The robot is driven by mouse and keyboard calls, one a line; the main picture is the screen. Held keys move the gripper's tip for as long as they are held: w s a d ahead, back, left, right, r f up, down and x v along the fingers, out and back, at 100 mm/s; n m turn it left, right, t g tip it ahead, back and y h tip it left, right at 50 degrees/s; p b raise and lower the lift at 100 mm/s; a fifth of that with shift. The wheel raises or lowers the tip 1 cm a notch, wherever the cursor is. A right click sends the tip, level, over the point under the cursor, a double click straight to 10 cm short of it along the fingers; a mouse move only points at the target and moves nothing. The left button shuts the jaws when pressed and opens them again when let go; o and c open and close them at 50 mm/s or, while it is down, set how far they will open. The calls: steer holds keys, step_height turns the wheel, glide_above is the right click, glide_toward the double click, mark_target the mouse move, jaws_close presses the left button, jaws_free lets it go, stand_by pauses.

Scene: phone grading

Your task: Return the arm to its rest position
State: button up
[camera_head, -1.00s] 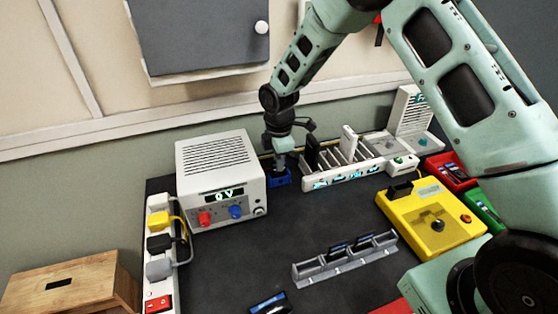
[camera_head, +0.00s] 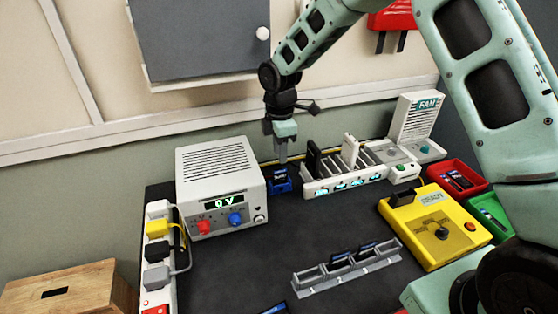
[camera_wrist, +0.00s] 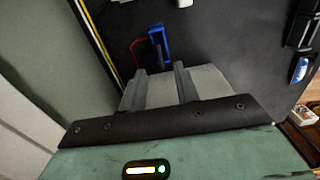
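My gripper (camera_head: 283,158) points down above the back of the dark bench, right of the white power supply. In the wrist view the two grey fingers of my gripper (camera_wrist: 162,84) stand apart with nothing between them. A small blue holder (camera_head: 279,181) sits on the bench just below the fingertips, and it also shows beyond them in the wrist view (camera_wrist: 159,41). My fingers look clear of it.
The white power supply (camera_head: 220,183) reads 0 V at left. A white slotted rack (camera_head: 345,179), a fan unit (camera_head: 414,121), a yellow tester (camera_head: 433,228), red (camera_head: 450,172) and green (camera_head: 484,207) bins stand right. A grey rack (camera_head: 345,268) is in front. A wall cabinet (camera_head: 200,35) hangs behind.

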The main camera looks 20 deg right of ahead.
steer(key=shift+r, duration=0.35)
steer(key=s+a+r+m, duration=0.2)
steer(key=s+a+r, duration=0.2)
steer(key=s, duration=0.4)
steer(key=s+a+r+m, duration=0.2)
steer(key=s+a+r, duration=0.2)
steer(key=s, duration=0.4)
steer(key=s+d+r+m, duration=0.1)
steer(key=s+m, duration=0.2)
steer(key=s, duration=0.6)
steer(key=s+r+m, duration=0.1)
steer(key=s+m, duration=0.2)
steer(key=s, duration=0.7)
steer(key=shift+d+r+y, duration=0.25)
steer(key=shift+d+y, duration=0.05)
steer(key=shift+d, duration=0.1)
